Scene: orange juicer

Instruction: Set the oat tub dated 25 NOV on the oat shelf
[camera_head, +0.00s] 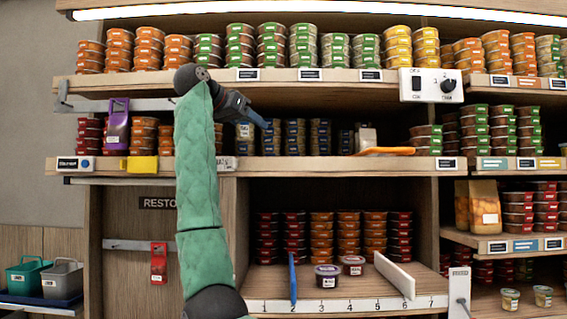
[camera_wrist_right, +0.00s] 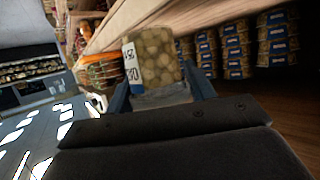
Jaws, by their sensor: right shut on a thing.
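My right gripper (camera_head: 262,120) reaches in front of the left part of the middle shelf, its arm rising in a green sleeve. In the right wrist view its blue fingers (camera_wrist_right: 160,94) are shut on a tub (camera_wrist_right: 157,62) with pale, rounded contents and a blue-and-white label. The label is turned sideways, and I cannot read its date for certain. In the head view I cannot clearly tell the held tub from those behind it. Several stacks of blue-labelled tubs (camera_head: 295,137) stand on the middle shelf (camera_head: 300,166); they also show at the right wrist view's right (camera_wrist_right: 272,45). My left gripper is not in view.
The upper shelf (camera_head: 310,75) is packed with stacked tubs and overhangs the middle one. A switch box (camera_head: 431,85) hangs at its edge.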

